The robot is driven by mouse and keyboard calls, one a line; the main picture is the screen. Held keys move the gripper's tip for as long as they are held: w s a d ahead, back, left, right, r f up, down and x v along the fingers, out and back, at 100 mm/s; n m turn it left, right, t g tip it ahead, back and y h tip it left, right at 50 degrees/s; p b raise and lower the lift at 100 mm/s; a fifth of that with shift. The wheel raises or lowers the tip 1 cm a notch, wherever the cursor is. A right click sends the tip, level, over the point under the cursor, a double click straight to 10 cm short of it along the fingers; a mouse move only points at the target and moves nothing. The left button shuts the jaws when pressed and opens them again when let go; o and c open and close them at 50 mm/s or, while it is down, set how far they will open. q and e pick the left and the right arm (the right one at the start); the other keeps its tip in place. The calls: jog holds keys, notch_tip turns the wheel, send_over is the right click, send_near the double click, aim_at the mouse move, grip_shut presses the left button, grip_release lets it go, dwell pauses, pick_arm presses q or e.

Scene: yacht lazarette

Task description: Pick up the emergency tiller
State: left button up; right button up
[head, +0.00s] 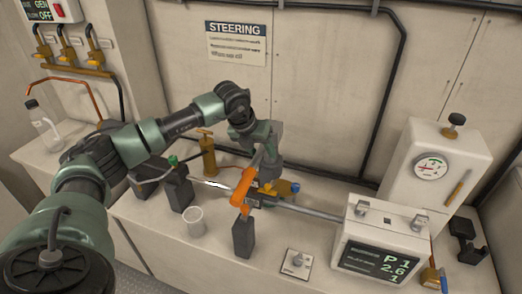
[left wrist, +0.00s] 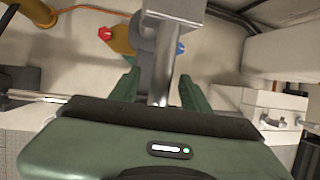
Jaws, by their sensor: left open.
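What looks like the emergency tiller (head: 310,211) is a silver bar lying above the bench, with an orange piece (head: 242,188) near its left part. My left gripper (head: 264,178) is over the bench beside the orange piece and is open. In the left wrist view, its green fingers (left wrist: 160,92) stand either side of a silver shaft (left wrist: 162,65) with a square block at its top. I cannot tell whether they touch it. My right gripper is not in view.
A white display box (head: 385,238) stands right, beside a white gauge housing (head: 437,165). Black blocks (head: 243,238), a white cup (head: 194,221) and a brass fitting (head: 207,155) crowd the bench. A small switch plate (head: 296,263) lies in front. The wall is close behind.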

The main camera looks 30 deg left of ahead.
pick_arm(q)
grip_shut()
jog(key=shift+r, duration=0.1)
dwell(1.1)
jog(key=shift+w+r, duration=0.1)
